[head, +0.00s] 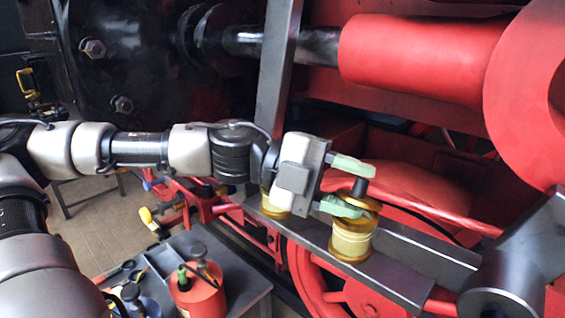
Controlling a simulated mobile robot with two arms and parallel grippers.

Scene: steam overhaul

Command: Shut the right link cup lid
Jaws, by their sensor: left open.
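The right link cup (352,240) is a brass cup with a pale yellowish body, standing upright on a grey steel bar. Its brass top (372,204) carries a dark knob (360,186); the left finger partly covers this area, so I cannot tell whether the lid is fully seated. My left gripper (366,190) is open at the cup's top, its two green-tipped fingers pointing right, one above and one below the knob. I cannot tell whether they touch it. A second brass cup (275,206) to the left is mostly hidden behind my gripper. My right gripper is out of view.
The grey bar (420,262) runs under the cups. A red cylinder (420,55) and grey upright (277,75) stand behind and above. A red wheel (305,268) is below. A dark bench at lower left holds a red oil can (197,296).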

